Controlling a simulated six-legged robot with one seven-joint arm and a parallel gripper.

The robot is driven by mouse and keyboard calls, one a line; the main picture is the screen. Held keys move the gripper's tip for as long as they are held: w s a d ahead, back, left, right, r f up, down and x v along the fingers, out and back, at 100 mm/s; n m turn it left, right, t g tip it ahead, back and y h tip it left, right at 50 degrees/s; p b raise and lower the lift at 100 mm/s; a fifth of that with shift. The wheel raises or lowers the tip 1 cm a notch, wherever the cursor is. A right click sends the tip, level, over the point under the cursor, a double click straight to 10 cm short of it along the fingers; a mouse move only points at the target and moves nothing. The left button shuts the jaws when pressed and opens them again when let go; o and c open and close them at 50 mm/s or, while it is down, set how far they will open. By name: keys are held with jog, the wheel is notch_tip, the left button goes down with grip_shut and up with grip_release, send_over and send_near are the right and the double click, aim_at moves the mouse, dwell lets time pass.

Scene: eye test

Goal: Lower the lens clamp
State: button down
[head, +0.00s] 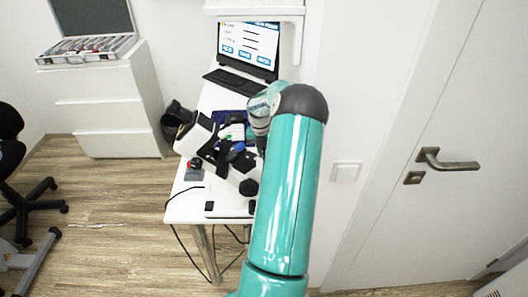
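A white and black optical device (228,170), which looks like a lensmeter, stands on the narrow white table. It has a slanted white head at the upper left and black knobs at the lower right. I cannot make out the lens clamp for certain among its small dark parts. My teal arm reaches up from the bottom and bends down at a dark elbow. Its far end shows just right of and above the device. My gripper (262,149) is mostly hidden behind my own arm, and its fingers cannot be made out. I cannot tell whether it touches the device.
An open laptop (249,45) stands at the back of the table (183,208). Black cables hang below the table's front edge. A white drawer unit (105,100) with an open case (92,48) is at left. A door (440,110) closes the right side.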

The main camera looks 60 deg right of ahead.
jog(key=shift+s+a+r+t+h, duration=0.15)
jog(key=shift+a+t+h, duration=0.25)
jog(key=shift+h, duration=0.6)
jog(key=shift+s+a+r+t+h, duration=0.1)
jog(key=shift+s+a+t+h, duration=0.3)
jog(key=shift+h, duration=0.6)
jog(key=shift+w+d, duration=0.1)
jog(key=shift+w, duration=0.05)
jog(key=c, duration=1.5)
grip_release()
jog(key=shift+r, duration=0.1)
jog(key=shift+r, duration=0.3)
jog(key=v, duration=1.3)
jog(key=shift+o, duration=0.6)
